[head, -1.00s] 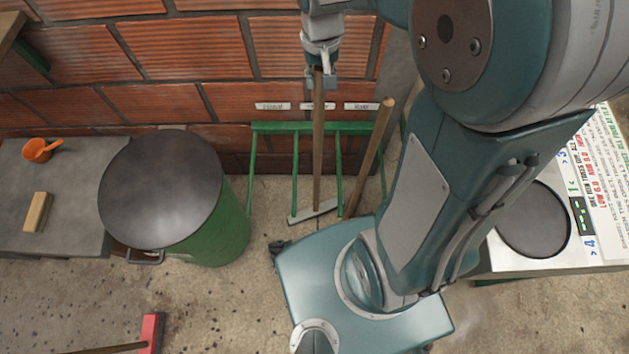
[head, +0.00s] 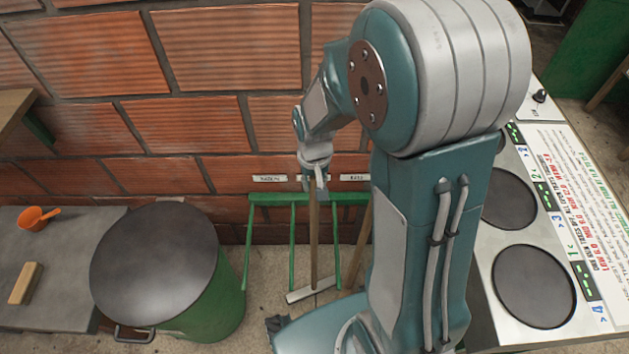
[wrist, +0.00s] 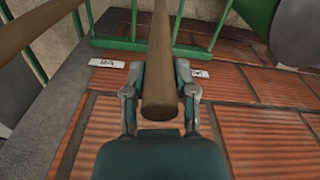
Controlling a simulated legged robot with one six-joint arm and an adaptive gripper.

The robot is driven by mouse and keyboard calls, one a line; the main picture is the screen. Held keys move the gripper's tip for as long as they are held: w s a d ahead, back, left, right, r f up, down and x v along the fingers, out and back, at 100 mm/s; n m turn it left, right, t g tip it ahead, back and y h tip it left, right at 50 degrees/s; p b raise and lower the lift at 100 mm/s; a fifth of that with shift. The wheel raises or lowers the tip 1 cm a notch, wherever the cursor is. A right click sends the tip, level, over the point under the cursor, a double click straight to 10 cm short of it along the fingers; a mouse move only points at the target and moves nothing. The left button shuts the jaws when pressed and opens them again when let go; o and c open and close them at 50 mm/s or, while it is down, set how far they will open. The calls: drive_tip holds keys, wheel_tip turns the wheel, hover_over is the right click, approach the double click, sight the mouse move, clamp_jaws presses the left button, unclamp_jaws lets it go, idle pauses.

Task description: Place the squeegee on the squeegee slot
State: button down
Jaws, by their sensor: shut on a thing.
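The squeegee has a long wooden handle (head: 314,240) and a grey head (head: 311,291) low down near the floor. My gripper (head: 316,184) is shut on the upper part of the handle. In the wrist view, the fingers (wrist: 160,95) sit on both sides of the round handle end (wrist: 160,108). The green wall rack (head: 270,199), with bars dividing it into slots, is at the handle. The handle is upright and lines up between two bars. I cannot tell whether it is inside the slot or in front of it.
Another wooden handle (head: 357,245) leans at the rack's right, partly behind my arm. White labels (head: 270,178) are on the brick wall above. A green barrel with a dark lid (head: 155,262) stands left, beside a grey ledge (head: 60,270). A hot-plate counter (head: 600,210) is right.

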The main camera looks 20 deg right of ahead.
drive_tip(key=shift+c, duration=2)
unclamp_jaws()
drive_tip(key=shift+a, duration=0.1)
wheel_tip(320, 180, up, 11)
drive_tip(key=shift+r, duration=0.2)
drive_tip(key=shift+s+r, duration=0.15)
drive_tip(key=shift+r, duration=0.4)
drive_tip(key=s+r+n+t, duration=0.1)
drive_tip(key=s+r+t, duration=0.4)
drive_tip(key=s+r, duration=0.4)
drive_tip(key=s, duration=0.5)
drive_tip(key=shift+t, duration=0.3)
drive_tip(key=shift+w, duration=0.1)
